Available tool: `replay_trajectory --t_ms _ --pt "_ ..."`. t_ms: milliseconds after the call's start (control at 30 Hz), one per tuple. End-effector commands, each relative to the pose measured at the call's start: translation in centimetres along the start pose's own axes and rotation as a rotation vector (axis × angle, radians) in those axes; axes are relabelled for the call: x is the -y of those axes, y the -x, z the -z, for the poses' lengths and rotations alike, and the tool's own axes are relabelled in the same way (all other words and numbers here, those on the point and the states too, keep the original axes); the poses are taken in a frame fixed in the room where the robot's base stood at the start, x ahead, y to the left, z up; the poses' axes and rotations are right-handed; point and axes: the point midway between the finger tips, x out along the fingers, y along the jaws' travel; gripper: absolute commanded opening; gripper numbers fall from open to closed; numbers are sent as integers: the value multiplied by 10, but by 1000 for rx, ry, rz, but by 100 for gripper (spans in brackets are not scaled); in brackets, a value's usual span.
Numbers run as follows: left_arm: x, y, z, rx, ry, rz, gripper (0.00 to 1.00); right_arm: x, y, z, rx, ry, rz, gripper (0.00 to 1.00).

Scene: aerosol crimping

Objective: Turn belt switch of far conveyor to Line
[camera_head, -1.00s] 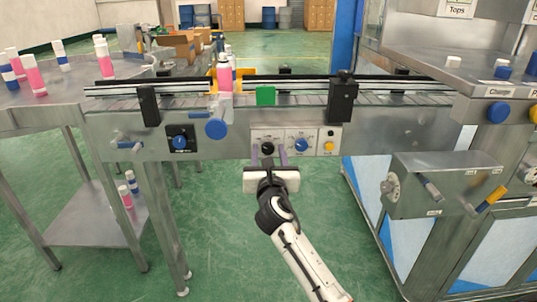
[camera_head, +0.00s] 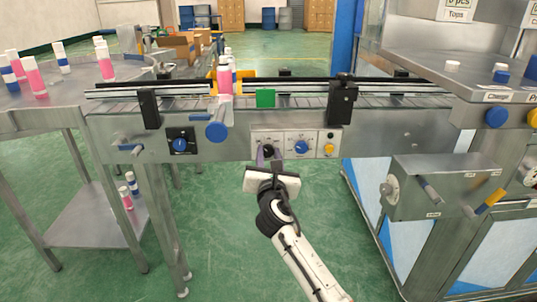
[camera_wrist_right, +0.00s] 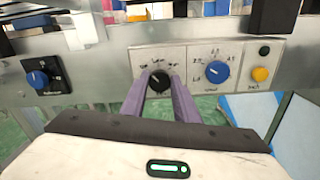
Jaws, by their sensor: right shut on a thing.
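The belt switch (camera_wrist_right: 159,79) is a black round knob on a light panel on the front of the conveyor (camera_head: 400,128). In the head view the knob (camera_head: 268,151) shows just above my right gripper's fingertips. My right gripper (camera_head: 267,158) reaches up from below and is shut on the knob. In the right wrist view its two purple fingers (camera_wrist_right: 160,92) stand one on each side of the knob, and the gripper body looks slightly tilted in the head view. The small labels around the knob are too blurred to read surely. My left gripper is not in view.
A blue dial (camera_head: 301,147) and a yellow button (camera_head: 329,148) sit right of the knob. Another blue knob (camera_head: 179,144) is at left. A pink can (camera_head: 225,82) stands on the belt. A metal cabinet (camera_head: 440,185) is at right; open floor lies below.

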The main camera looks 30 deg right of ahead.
Motion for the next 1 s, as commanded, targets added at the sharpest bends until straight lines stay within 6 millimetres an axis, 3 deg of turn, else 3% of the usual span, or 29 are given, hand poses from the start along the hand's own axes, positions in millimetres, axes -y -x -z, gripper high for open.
replay_trajectory --t_ms 600,1000 --pt "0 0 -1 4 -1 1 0 2 0 2 -3 -513 1 5" --pt "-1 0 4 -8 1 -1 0 2 1 3 -3 -662 2 5"
